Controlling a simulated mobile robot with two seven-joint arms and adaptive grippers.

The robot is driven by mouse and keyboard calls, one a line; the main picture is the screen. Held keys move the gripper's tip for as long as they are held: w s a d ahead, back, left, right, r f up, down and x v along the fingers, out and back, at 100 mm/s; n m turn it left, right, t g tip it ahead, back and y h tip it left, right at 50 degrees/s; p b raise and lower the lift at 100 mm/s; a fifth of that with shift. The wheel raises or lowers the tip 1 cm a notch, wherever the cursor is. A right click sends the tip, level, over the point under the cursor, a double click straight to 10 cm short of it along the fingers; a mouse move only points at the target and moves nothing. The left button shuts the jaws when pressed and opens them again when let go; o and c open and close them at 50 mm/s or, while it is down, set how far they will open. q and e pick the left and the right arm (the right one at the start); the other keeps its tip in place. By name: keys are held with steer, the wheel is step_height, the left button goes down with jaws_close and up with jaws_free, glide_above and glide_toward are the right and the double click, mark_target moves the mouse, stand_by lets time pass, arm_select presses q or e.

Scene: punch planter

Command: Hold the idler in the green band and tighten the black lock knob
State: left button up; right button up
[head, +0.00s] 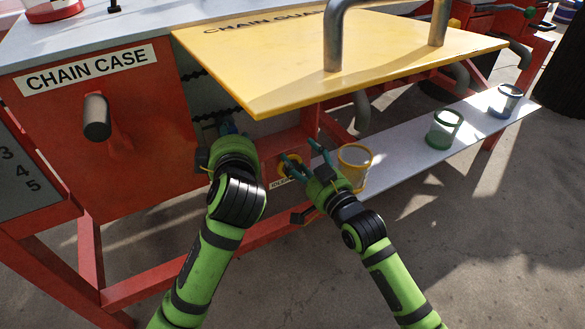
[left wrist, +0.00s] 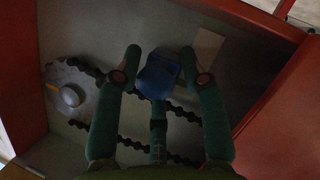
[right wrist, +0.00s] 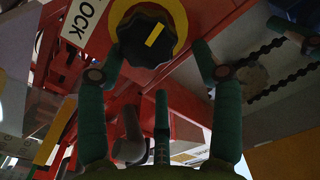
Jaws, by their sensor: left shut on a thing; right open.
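In the left wrist view, my left gripper (left wrist: 160,72) is shut on a blue block (left wrist: 157,78), apparently the idler's grip, beside the black chain (left wrist: 130,143). In the head view this gripper (head: 228,130) is in shadow under the yellow guard. The black lock knob (right wrist: 148,38) has a yellow stripe and sits inside a yellow ring (right wrist: 120,12) in the right wrist view. My right gripper (right wrist: 158,62) is open, its fingers either side of the knob's near edge; contact is unclear. In the head view it (head: 304,154) is in front of the red frame. I cannot make out the green band.
The red chain case (head: 60,150) is at the left. A yellow-rimmed cup (head: 354,168) stands close beside my right gripper on the pale shelf (head: 405,168). A toothed disc (left wrist: 75,98) is beside the chain.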

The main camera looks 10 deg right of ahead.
steer(key=n, duration=0.2)
steer(key=shift+s+a+r+n, duration=0.15)
steer(key=shift+a+r+n, duration=0.1)
steer(key=shift+a+n, duration=0.15)
steer(key=n, duration=0.2)
steer(key=a+n, duration=0.1)
steer(key=shift+s+r+n, duration=0.1)
steer(key=shift+s+n, duration=0.1)
steer(key=shift+n, duration=0.2)
steer(key=shift+s, duration=0.1)
steer(key=s+d+f+n, duration=0.2)
steer(key=s, duration=0.4)
steer(key=s+d+f+n, duration=0.2)
steer(key=s+d+n, duration=0.1)
steer(key=s, duration=0.2)
steer(key=x, duration=1.1)
steer(key=shift+a, duration=0.25)
steer(key=shift+r, duration=0.2)
steer(key=c, duration=1.1)
